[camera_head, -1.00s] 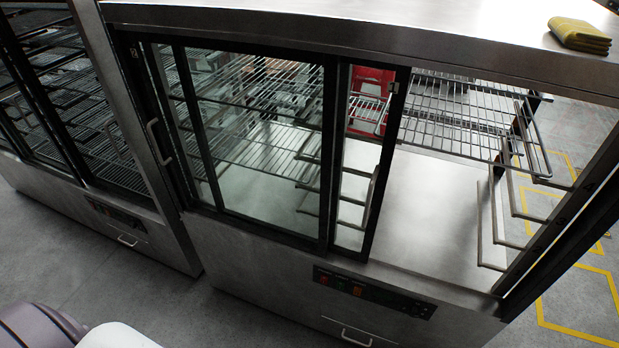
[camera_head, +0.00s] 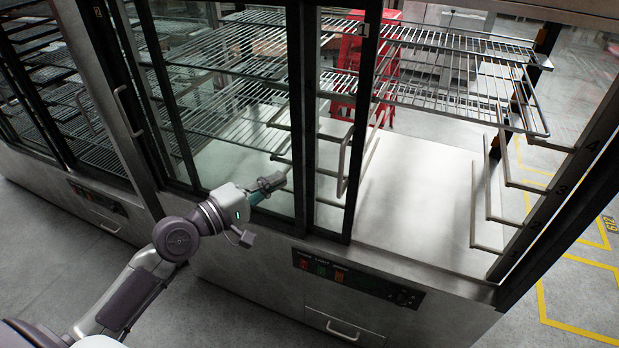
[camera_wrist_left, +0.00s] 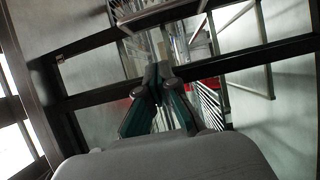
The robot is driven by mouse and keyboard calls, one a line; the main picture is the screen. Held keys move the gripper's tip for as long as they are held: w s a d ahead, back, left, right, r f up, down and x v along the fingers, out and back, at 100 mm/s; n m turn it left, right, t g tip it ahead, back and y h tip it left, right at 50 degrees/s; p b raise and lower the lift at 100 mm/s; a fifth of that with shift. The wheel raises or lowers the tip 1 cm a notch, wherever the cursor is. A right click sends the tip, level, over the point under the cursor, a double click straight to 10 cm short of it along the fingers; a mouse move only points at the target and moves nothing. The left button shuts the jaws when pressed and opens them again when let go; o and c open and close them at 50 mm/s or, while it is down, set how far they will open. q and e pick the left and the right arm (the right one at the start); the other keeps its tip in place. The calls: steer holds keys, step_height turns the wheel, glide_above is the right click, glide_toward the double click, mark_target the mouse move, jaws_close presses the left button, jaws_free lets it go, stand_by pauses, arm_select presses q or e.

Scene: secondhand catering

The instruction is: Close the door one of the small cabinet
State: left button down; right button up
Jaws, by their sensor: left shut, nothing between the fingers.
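The small cabinet (camera_head: 240,262) is a steel display case with sliding glass doors and wire shelves. Its right half stands open, showing the bare inner floor. A sliding door with a dark frame (camera_head: 361,130) and a curved handle (camera_head: 345,165) stands near the middle, overlapping the left glass door (camera_head: 235,120). My left gripper (camera_head: 273,183) is shut and empty in front of the left glass, to the left of the handle. In the left wrist view its fingers (camera_wrist_left: 158,75) are together, with dark door frame bars behind them. My right gripper is not in view.
A control panel (camera_head: 355,279) and a drawer handle (camera_head: 342,330) are below the doors. Another cabinet (camera_head: 70,170) stands at the left. A red object (camera_head: 362,55) shows behind the shelves. Grey floor with yellow lines (camera_head: 575,300) lies at the right.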

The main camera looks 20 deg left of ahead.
arm_select(q)
steer(key=w+d+p, duration=0.4)
steer(key=w+d, duration=0.3)
steer(key=d, duration=0.1)
steer(key=shift+w, duration=0.3)
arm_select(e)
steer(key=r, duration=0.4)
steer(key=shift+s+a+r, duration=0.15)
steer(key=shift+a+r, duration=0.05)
arm_select(q)
steer(key=shift+f, duration=0.1)
steer(key=shift+d, duration=0.1)
